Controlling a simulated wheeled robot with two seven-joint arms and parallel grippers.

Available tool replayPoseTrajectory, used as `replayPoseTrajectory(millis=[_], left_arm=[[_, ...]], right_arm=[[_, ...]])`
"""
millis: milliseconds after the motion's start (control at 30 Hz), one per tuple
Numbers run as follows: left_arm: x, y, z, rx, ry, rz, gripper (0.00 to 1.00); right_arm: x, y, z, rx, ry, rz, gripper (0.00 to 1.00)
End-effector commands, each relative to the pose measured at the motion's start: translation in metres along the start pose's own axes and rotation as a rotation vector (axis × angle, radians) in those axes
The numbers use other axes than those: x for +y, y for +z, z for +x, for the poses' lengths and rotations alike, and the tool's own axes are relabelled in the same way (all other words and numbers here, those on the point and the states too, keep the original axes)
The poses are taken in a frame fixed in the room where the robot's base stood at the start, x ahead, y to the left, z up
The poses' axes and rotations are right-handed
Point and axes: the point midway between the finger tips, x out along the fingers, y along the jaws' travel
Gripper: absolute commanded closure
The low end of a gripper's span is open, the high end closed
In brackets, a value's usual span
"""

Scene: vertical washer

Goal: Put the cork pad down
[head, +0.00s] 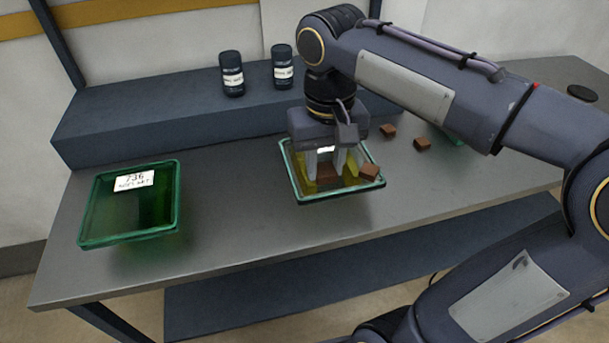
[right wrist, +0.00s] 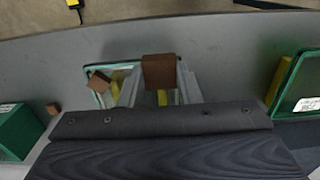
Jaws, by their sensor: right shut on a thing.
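My right gripper (head: 326,174) points down over a glassy tray with a pale green rim (head: 301,200) in the middle of the table. It is shut on a brown cork pad (head: 327,171), which also shows between the fingers in the right wrist view (right wrist: 159,71). Whether this pad touches the tray floor cannot be told. Another brown cork pad (head: 370,172) leans tilted at the tray's right rim; it also shows in the right wrist view (right wrist: 98,81). Yellow pieces (head: 350,180) lie in the tray, partly hidden by the fingers. My left gripper is not in view.
Two more brown pads (head: 388,130) (head: 422,143) lie on the table behind, to the right. A green bin (head: 90,241) labelled 736 stands at left. Another green bin (right wrist: 14,131) is mostly hidden by my arm. Two dark bottles (head: 232,74) (head: 282,66) stand on the raised shelf. Table between bin and tray is clear.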

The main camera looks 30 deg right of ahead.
Motion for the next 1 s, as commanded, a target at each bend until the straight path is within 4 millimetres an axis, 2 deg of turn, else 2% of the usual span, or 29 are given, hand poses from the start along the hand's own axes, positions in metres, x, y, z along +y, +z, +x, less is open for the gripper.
replayPoseTrajectory(millis=[33, 100, 300, 533, 733, 1000], left_arm=[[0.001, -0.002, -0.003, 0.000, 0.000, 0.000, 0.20], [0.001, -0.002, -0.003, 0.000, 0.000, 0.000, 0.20], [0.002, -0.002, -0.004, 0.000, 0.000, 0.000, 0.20], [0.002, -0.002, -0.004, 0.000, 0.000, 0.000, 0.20], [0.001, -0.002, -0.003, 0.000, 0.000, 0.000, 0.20], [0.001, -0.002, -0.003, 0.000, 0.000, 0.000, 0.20]], right_arm=[[-0.001, -0.014, 0.005, -0.006, 0.000, 0.001, 0.90], [-0.003, -0.028, 0.017, -0.007, 0.001, 0.000, 0.90], [-0.005, -0.054, 0.050, -0.002, 0.000, 0.001, 0.90], [-0.006, -0.067, 0.065, -0.002, 0.000, 0.000, 0.90], [-0.006, -0.070, 0.094, -0.002, 0.001, 0.000, 0.90], [-0.006, -0.070, 0.099, 0.002, 0.000, 0.000, 0.90]])
